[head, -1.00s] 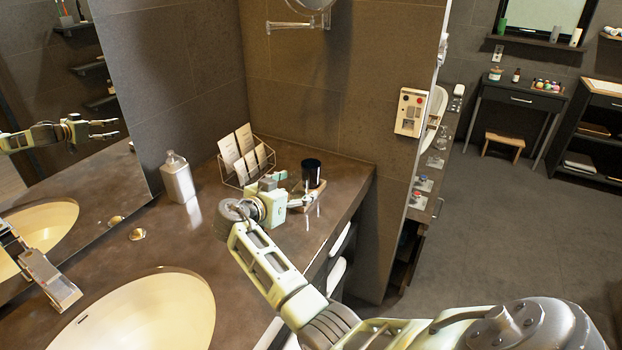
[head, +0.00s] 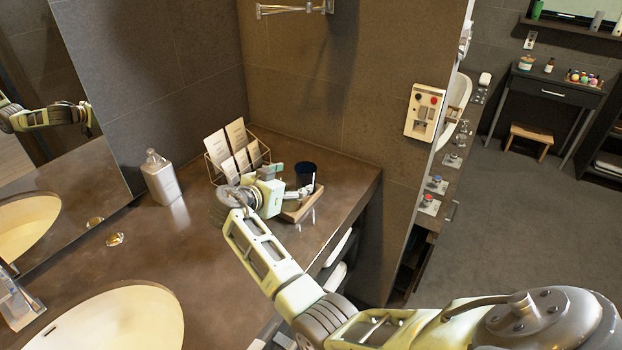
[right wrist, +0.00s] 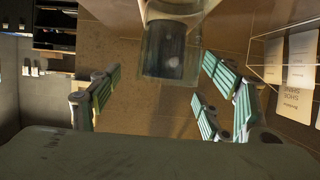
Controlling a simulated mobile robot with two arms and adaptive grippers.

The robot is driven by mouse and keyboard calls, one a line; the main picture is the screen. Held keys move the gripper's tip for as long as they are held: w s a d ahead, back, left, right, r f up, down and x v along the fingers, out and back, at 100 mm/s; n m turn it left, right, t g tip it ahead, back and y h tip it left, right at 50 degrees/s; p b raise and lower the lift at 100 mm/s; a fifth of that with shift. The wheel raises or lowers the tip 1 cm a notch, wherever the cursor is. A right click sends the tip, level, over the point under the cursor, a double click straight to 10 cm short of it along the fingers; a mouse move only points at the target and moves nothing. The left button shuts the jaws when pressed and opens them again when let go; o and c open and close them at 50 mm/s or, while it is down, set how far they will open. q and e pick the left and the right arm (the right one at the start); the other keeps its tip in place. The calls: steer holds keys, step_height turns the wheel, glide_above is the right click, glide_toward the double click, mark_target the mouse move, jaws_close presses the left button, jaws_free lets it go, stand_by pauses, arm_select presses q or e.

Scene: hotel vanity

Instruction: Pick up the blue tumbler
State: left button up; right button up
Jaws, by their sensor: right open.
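The blue tumbler (head: 306,172) is dark blue and stands upright on a small wooden tray (head: 303,212) near the counter's right edge. My right gripper (head: 290,182) is open and empty, just left of the tumbler in the head view. In the right wrist view the tumbler (right wrist: 168,48) lies ahead, around the gap between the spread fingertips (right wrist: 163,70). I see no clear contact between the fingers and the tumbler. Part of the tray is hidden behind the gripper in the head view. My left gripper is not in view.
A wire rack with cards (head: 238,145) stands behind the right gripper, and also shows in the right wrist view (right wrist: 296,62). A soap bottle (head: 160,178) stands farther left. The sink (head: 115,325) is at the front left. A wall rises behind the counter (head: 200,235).

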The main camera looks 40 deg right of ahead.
mark_target(300, 176)
steer(key=shift+w+d+p, duration=0.45)
steer(key=shift+d, duration=0.35)
steer(key=x, duration=0.2)
steer(key=p+x, duration=0.1)
steer(key=x, duration=0.1)
steer(key=shift+w, duration=0.25)
steer(key=shift+w+d+f, duration=0.1)
steer(key=shift+d+f, duration=0.05)
steer(key=shift+d, duration=0.1)
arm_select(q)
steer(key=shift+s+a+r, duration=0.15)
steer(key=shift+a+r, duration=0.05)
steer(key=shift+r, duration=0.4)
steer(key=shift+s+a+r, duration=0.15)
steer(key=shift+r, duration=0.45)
arm_select(e)
steer(key=shift+c, duration=0.4)
steer(key=c, duration=1.1)
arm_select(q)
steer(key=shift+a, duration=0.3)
arm_select(e)
steer(key=shift+c, duration=0.9)
